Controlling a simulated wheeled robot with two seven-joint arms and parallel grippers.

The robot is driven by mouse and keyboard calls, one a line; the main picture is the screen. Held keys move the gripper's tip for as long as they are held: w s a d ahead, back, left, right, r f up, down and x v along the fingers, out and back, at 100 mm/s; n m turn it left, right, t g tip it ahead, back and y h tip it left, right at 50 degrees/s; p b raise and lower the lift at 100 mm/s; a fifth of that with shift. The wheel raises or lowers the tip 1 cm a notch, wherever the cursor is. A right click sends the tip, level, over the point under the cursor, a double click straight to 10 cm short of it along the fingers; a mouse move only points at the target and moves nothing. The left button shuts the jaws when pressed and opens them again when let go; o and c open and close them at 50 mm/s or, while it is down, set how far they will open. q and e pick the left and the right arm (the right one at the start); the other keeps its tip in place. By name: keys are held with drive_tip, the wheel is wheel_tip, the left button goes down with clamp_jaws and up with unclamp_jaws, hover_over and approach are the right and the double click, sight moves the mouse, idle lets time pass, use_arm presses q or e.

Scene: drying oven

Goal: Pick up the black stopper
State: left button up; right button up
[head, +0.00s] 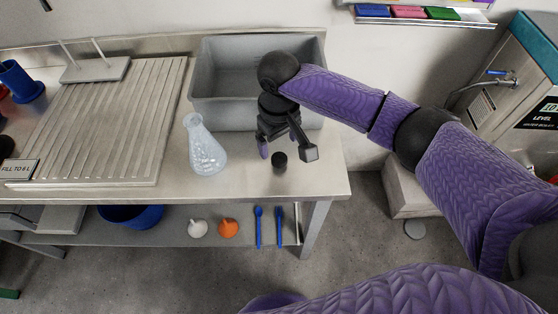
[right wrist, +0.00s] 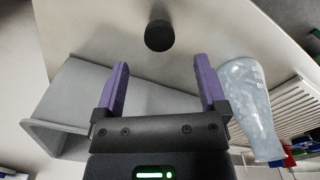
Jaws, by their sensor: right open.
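The black stopper (head: 280,161) stands on the metal table near its front right part. It also shows in the right wrist view (right wrist: 159,36), beyond my fingertips and roughly centred between them. My right gripper (head: 276,151) is above the table, close to the stopper and behind it in the head view. In the right wrist view its two purple fingers (right wrist: 161,75) are apart with nothing between them. My left gripper does not show in either view.
A glass flask (head: 207,150) stands left of the stopper, and also shows in the right wrist view (right wrist: 250,108). A grey bin (head: 221,87) is behind my right gripper. A ridged drainboard (head: 110,125) fills the left. The table's front edge is close to the stopper.

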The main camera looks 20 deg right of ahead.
sight(279, 158)
wheel_tip(279, 158, down, 6)
drive_tip(key=b, duration=0.3)
drive_tip(key=shift+f, duration=0.25)
drive_tip(key=shift+r, duration=0.15)
drive_tip(key=shift+c, duration=0.8)
clamp_jaws()
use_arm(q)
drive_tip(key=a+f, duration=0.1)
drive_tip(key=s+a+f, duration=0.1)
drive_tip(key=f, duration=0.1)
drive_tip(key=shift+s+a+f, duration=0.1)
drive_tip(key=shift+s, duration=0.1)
